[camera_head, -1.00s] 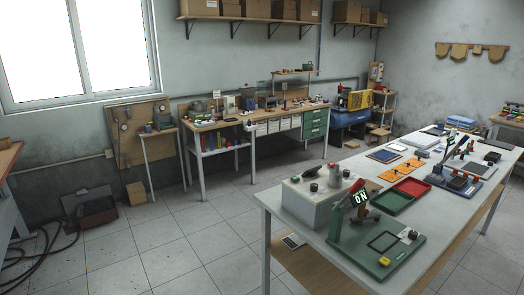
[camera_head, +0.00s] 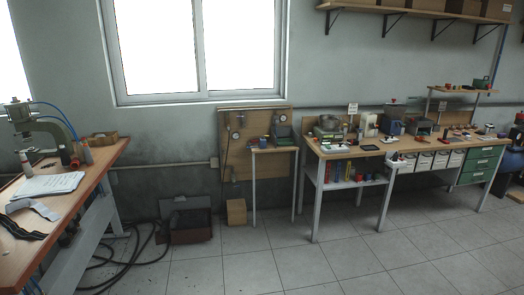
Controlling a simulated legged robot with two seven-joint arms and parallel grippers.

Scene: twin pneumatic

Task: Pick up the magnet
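I cannot make out the magnet for sure in the head view. Many small items stand on the long wooden workbench (camera_head: 330,151) at the right, too small to tell apart. Neither of my grippers shows in this view.
A small side table (camera_head: 272,150) stands before a wooden board (camera_head: 236,165) with gauges. An open dark case (camera_head: 188,222) and black hoses (camera_head: 118,252) lie on the floor at the left. The tiled floor (camera_head: 300,268) in front is clear.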

